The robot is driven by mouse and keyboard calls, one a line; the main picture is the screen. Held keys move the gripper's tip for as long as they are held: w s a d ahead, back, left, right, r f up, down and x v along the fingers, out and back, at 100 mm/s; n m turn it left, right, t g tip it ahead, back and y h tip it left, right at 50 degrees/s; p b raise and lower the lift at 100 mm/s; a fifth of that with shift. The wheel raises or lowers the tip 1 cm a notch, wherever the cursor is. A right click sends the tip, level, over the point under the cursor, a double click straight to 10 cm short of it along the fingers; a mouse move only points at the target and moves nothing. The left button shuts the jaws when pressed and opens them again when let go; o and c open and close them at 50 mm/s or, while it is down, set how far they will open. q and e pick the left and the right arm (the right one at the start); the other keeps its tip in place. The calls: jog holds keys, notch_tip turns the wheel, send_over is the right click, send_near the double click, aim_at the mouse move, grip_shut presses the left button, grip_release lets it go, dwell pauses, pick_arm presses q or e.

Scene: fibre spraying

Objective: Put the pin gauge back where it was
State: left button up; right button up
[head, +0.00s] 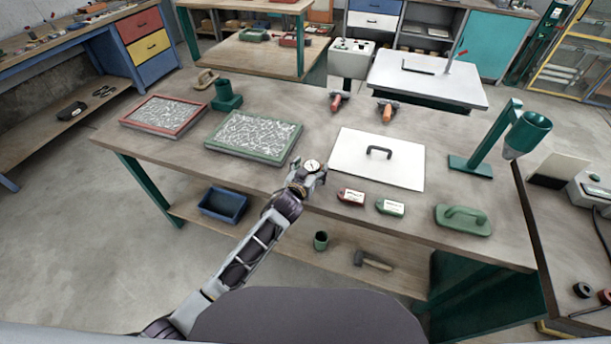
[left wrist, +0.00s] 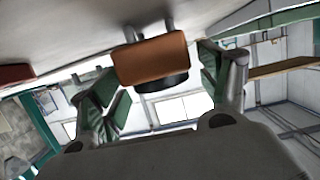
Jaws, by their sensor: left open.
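The pin gauge (head: 312,165), with a round white dial, is at the bench top between the green-framed panel and the white board. My left gripper (head: 308,178) reaches it from the front. In the left wrist view, an orange-brown body with two short pins and a dark underside, apparently the gauge (left wrist: 150,60), sits between the spread green-padded fingers of my left gripper (left wrist: 158,82). The gripper is open; I cannot tell whether a finger touches the gauge. The gauge's base is hidden in the head view. My right gripper is not in view.

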pick_arm(q)
jog(key=shift+r, duration=0.2)
jog(key=shift+s+a+r, duration=0.1)
jog(key=shift+s+a, duration=0.15)
jog(key=shift+s, duration=0.45)
jog(key=v, duration=1)
jog(key=shift+s+b, duration=0.2)
jog(key=shift+b, duration=0.15)
